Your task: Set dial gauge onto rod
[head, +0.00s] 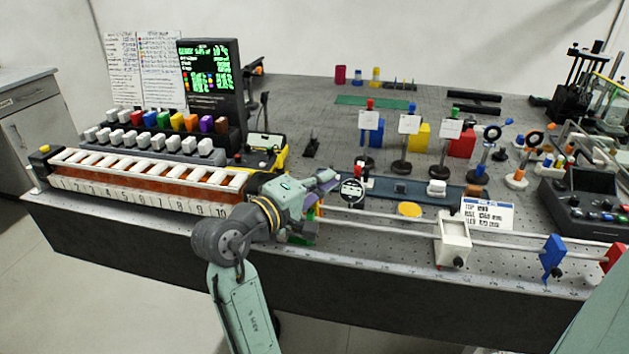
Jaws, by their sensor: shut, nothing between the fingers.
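The dial gauge (352,190) is a round black body with a pale face, at mid-bench just right of my gripper. My gripper (328,184) is shut and empty, pointing right. A small gap seems to separate its tips from the gauge; contact is hard to judge at this size. Two pale parallel rods (385,213) run rightward along the front of the bench. Which rod the task means is not clear. The gauge appears just behind the rods' left part; I cannot tell what supports it. My wrist hides part of the rods' left end.
A white block (453,240) and a blue holder (552,257) sit on the rods. A label card (487,213), a yellow disc (409,209) and a dark strip (405,188) lie nearby. A numbered rack (140,208) stands left. Posts with cards (409,124) stand behind.

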